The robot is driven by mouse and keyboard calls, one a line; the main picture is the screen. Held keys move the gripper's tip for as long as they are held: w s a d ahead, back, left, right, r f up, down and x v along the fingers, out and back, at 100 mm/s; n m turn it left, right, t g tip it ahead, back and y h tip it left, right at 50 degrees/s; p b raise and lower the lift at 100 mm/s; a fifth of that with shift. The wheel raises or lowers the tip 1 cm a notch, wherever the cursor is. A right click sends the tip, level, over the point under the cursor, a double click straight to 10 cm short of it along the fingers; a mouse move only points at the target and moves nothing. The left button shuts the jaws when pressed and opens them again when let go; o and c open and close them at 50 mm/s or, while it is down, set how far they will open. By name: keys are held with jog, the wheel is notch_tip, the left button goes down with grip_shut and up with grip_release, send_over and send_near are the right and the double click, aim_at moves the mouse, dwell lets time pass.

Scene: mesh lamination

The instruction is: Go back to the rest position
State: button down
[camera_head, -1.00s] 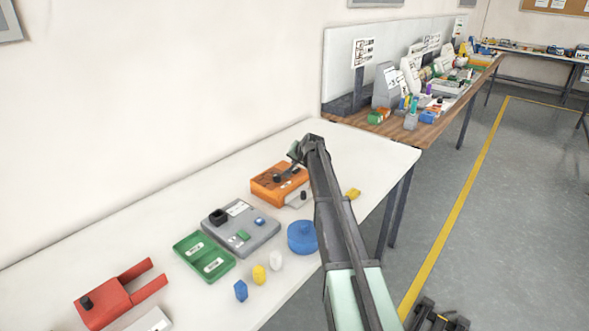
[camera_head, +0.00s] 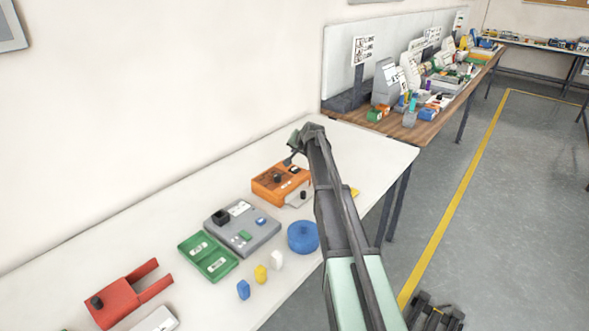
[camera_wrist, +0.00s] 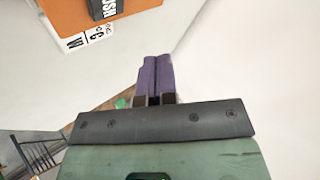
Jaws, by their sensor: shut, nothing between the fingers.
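My gripper (camera_wrist: 154,78) shows in the wrist view with its two purple fingers pressed together and nothing between them. An orange box (camera_wrist: 70,18) with a black "PUSH" part lies ahead and to the left of the fingertips, apart from them. In the head view my arm reaches over the white table, and my wrist is above the orange box (camera_head: 272,187). My fingertips are too small to make out in the head view.
On the white table (camera_head: 150,220) stand a grey device (camera_head: 252,238), a green tray (camera_head: 208,257), a blue round container (camera_head: 303,237), small blue, yellow and white pieces, and a red fixture (camera_head: 122,302). A wooden bench (camera_head: 440,125) with clutter is behind.

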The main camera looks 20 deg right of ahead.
dwell(0.3)
jog(key=shift+s+f, duration=0.1)
jog(key=shift+f, duration=0.05)
jog(key=s+a+f+n+g, duration=0.1)
jog(key=s+a+n+g, duration=0.2)
jog(key=s+a, duration=0.5)
jog(key=s+a+f+n+g, duration=0.2)
jog(key=s+a, duration=0.7)
jog(key=s, duration=1.2)
jog(key=s+a+f+n+g, duration=0.2)
jog(key=s+a, duration=0.7)
jog(key=s, duration=0.6)
jog(key=shift+s+a+n+g, duration=0.15)
jog(key=shift+a+n+g, duration=0.1)
jog(key=shift+n+g, duration=0.7)
